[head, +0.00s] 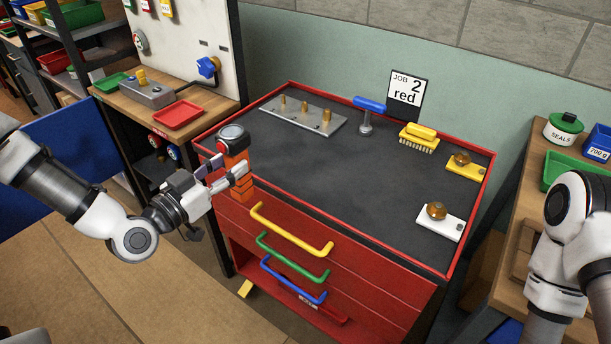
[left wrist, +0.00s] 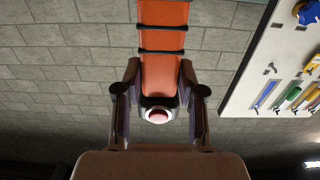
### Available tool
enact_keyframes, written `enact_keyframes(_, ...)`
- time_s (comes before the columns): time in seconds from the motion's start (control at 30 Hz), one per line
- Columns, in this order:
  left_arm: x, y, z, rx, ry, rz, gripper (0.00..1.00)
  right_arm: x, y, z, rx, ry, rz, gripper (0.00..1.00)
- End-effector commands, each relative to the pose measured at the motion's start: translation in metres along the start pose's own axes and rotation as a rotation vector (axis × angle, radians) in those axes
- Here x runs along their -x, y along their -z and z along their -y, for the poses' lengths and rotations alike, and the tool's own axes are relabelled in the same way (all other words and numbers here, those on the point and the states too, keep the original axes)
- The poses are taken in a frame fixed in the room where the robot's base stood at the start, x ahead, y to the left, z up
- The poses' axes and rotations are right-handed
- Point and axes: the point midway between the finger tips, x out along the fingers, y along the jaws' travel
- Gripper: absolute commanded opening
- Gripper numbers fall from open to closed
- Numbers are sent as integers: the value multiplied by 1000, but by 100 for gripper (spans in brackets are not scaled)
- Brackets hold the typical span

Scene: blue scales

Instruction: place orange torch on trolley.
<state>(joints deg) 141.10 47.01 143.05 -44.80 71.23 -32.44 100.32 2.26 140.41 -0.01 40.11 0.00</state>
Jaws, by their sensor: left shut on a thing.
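The orange torch (head: 239,165) is upright, its grey round head at the top, in my left gripper (head: 228,174). In the left wrist view the torch (left wrist: 163,70) has black bands, and the fingers (left wrist: 158,100) close on both sides of it near a pinkish round part. The red trolley (head: 380,292) has a dark top and yellow, green and blue drawer handles. The torch overlaps the trolley's left front corner in the picture; I cannot tell whether it touches. My right arm shows at the right, but its gripper is out of view.
On the trolley top are a metal plate with brass pegs (head: 303,115), a blue-handled tool (head: 368,107), a yellow brush (head: 419,137), a yellow block (head: 467,166), a white block (head: 439,222) and a job sign (head: 405,90). The top's middle and front left are clear.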

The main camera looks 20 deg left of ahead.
Motion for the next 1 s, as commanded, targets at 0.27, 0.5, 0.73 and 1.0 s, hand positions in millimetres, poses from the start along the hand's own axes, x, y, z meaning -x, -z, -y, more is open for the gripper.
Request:
enact_keyframes(0.27, -34, -7, -16, -12, 2, 6, 0, -46, 0, 0, 0, 0, 0, 40)
enact_keyframes(0.5, -80, -9, -37, -11, 1, 3, 0, -44, 0, 0, 0, 0, 0, 40)
enact_keyframes(0.73, -129, -13, -58, -5, 3, -2, 0, -38, 0, 0, -1, 0, 0, 40)
enact_keyframes(1.0, -136, -47, -61, 2, 7, 0, 0, -37, 0, 0, -1, 0, 0, 40)
